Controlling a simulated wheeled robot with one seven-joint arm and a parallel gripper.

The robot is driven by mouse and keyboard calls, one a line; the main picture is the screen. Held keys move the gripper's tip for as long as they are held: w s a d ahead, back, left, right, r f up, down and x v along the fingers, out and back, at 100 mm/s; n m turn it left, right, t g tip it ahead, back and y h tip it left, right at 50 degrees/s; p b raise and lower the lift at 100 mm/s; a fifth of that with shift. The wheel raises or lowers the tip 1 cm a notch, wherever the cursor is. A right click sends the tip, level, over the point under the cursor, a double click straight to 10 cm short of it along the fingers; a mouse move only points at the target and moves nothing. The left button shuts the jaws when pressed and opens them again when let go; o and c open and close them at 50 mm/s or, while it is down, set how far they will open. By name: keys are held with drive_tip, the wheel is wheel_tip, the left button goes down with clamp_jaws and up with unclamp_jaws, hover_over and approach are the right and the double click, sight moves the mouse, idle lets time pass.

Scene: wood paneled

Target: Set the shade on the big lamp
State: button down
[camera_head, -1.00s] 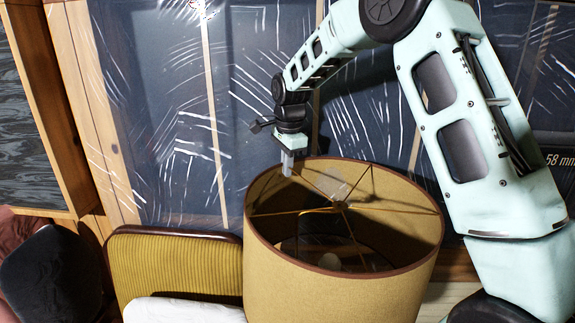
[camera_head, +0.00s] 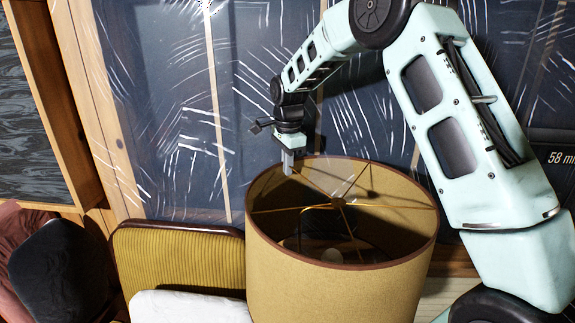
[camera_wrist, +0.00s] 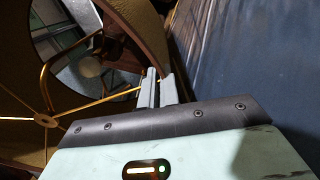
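The tan drum lampshade (camera_head: 345,290) with brown rims and a brass wire frame stands roughly upright in the head view, right of centre. My gripper (camera_head: 288,162) is at its far left top rim. In the wrist view my gripper's fingers (camera_wrist: 160,87) are close together with the shade's brown rim (camera_wrist: 138,32) running between them, so it looks shut on the rim. The rest of the big lamp is hidden by the shade.
A mustard ribbed seat back (camera_head: 178,262) with a white cushion (camera_head: 190,307) before it stands left of the shade. A dark cushion (camera_head: 55,272) lies farther left. Plastic-covered panels (camera_head: 170,110) in wooden framing stand close behind the shade and arm.

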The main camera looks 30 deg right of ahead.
drive_tip(key=shift+f, duration=0.25)
drive_tip(key=c, duration=1.3)
unclamp_jaws()
drive_tip(key=shift+o, duration=0.2)
drive_tip(key=shift+r, duration=0.1)
wheel_tip(320, 180, up, 17)
drive_tip(key=s+b, duration=0.1)
drive_tip(key=b, duration=0.4)
drive_tip(key=shift+a, duration=0.1)
